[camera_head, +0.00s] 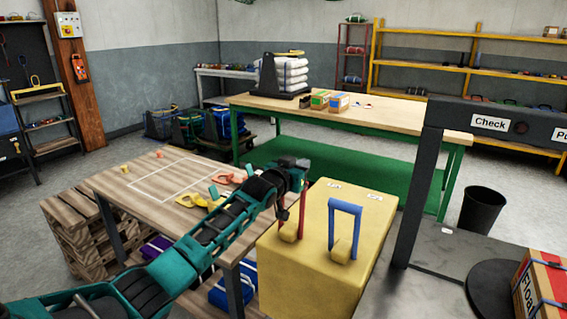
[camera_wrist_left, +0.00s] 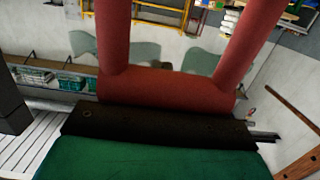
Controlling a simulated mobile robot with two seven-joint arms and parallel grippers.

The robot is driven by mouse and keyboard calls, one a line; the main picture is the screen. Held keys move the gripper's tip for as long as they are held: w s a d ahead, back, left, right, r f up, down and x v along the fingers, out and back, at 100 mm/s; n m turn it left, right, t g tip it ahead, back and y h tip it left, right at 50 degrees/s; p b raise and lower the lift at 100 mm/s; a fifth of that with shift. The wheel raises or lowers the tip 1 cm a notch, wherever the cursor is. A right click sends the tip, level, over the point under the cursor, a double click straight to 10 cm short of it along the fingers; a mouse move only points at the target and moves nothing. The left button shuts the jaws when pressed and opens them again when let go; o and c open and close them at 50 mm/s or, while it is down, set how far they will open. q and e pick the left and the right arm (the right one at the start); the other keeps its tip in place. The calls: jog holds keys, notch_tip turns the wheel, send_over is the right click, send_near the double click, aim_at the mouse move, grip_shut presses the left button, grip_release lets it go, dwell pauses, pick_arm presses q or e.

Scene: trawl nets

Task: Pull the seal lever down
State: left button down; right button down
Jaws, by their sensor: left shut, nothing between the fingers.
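A yellow box (camera_head: 325,262) carries two upright U-shaped levers, one red (camera_head: 302,212) and one blue (camera_head: 345,211). Two small white labels lie on its top; I cannot read them, so I cannot tell which is the seal lever. My left gripper (camera_head: 300,173) is at the top of the red lever, shut and empty. In the left wrist view the red lever (camera_wrist_left: 165,88) is large, its crossbar right by the dark front of my gripper (camera_wrist_left: 155,125). I cannot tell whether they touch. My right gripper is out of view.
A wooden table (camera_head: 112,190) with yellow and orange pieces stands left of the box, under my left arm. A dark frame with a "Check" sign (camera_head: 490,122) and a "Float" carton (camera_head: 540,292) are at right. A green-legged bench (camera_head: 400,115) stands behind.

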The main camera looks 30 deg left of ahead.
pick_arm(q)
jog(key=s+r, duration=0.3)
jog(key=s, duration=0.4)
jog(key=shift+a, duration=0.3)
jog(key=shift+r, duration=0.15)
dwell(0.8)
dwell(0.6)
